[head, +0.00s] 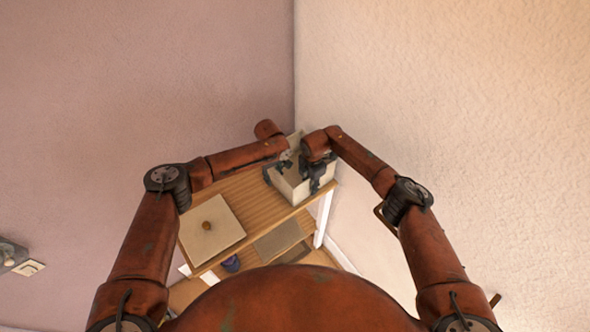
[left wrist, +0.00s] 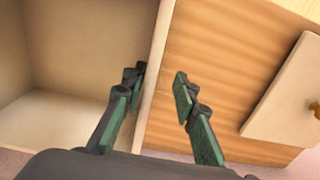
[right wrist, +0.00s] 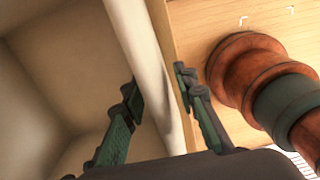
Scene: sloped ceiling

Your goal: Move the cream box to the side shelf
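The cream box (head: 288,188) is open-topped and stands on the wooden top of a shelf unit, in the corner of the room. My left gripper (head: 277,172) is at the box's left side. In the left wrist view its fingers (left wrist: 158,92) straddle a box wall (left wrist: 156,70), one inside, one outside, with a gap on the outer side. My right gripper (head: 318,168) is at the right side. In the right wrist view its fingers (right wrist: 157,88) straddle the opposite wall (right wrist: 140,40), close to it on both sides. The box interior visible in the wrist views looks empty.
A flat cream lid (head: 212,232) with a brown knob lies on the wooden top (head: 248,200), left of the box. A lower shelf holds a grey flat item (head: 280,238) and a dark blue object (head: 231,264). Walls stand close behind and to the right.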

